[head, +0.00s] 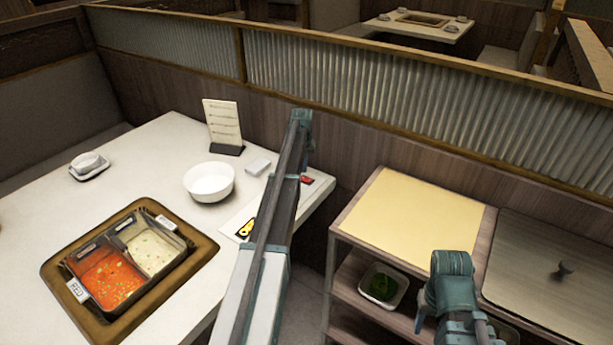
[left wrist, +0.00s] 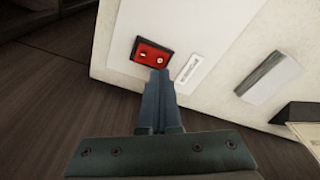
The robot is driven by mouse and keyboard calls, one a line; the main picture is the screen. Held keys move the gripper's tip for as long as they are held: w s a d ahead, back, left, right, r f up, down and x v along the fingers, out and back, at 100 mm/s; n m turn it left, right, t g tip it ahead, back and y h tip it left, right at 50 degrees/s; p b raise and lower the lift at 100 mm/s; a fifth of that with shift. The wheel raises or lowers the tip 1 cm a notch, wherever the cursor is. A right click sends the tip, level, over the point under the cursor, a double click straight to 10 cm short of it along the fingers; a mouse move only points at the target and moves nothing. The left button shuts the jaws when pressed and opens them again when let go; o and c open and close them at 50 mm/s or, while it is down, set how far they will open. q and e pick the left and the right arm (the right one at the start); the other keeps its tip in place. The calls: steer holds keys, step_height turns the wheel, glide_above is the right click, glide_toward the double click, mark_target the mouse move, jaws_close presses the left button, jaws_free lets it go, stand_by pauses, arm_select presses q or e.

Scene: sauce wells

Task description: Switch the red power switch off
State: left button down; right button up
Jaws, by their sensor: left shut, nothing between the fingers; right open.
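The red power switch (left wrist: 150,52) sits near the edge of the white table, with a small white label (left wrist: 191,69) beside it. In the head view the red switch (head: 307,180) shows just right of my left arm. My left gripper (left wrist: 158,76) is shut and empty. Its fingertips overlap the switch's lower edge in the left wrist view; whether they touch it I cannot tell. In the head view my left arm mostly hides that gripper. My right gripper (head: 423,312) is open at the lower right, away from the table and partly hidden by its arm.
On the table stand a divided sauce pot (head: 110,280), a white bowl (head: 209,183), a menu stand (head: 224,125), a small pale block (head: 258,167) and a small cup (head: 87,161). A shelf cart (head: 410,218) stands at right. A ribbed partition (head: 400,95) runs behind.

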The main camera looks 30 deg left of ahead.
step_height(320, 180, up, 4)
steer(key=p, duration=0.3)
steer(key=shift+r+p, duration=0.2)
steer(key=shift+p, duration=0.2)
steer(key=shift+s+f, duration=0.1)
